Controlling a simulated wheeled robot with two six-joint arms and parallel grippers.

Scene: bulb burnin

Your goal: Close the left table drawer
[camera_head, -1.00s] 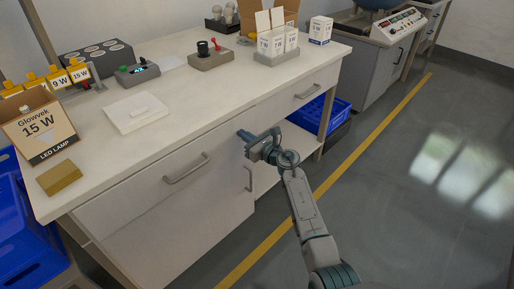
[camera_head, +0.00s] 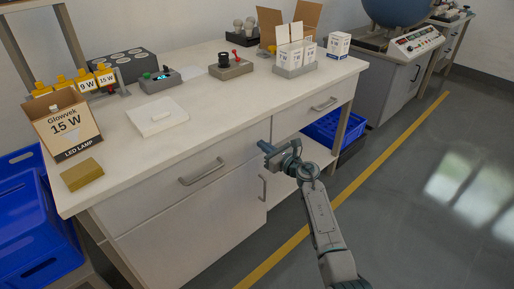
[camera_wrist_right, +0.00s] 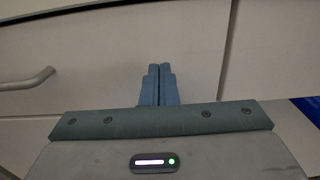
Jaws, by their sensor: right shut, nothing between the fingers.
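The left table drawer (camera_head: 150,192) is a pale front under the white tabletop with a grey bar handle (camera_head: 203,171). Its front looks flush or nearly flush with the table; I cannot tell whether a small gap is left. My right gripper (camera_head: 263,147) is at the right end of this drawer front. In the right wrist view its blue fingers (camera_wrist_right: 159,85) are together and empty, pointing at the pale front. The drawer handle (camera_wrist_right: 28,81) shows there to the left, apart from the fingers. My left gripper is not in view.
The right drawer (camera_head: 297,117) looks shut. Below the left drawer is a cupboard door (camera_head: 195,235) with an upright handle (camera_head: 262,188). Blue crates stand at the left (camera_head: 35,225) and under the right side (camera_head: 328,128). The floor (camera_head: 420,200) at the right is clear.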

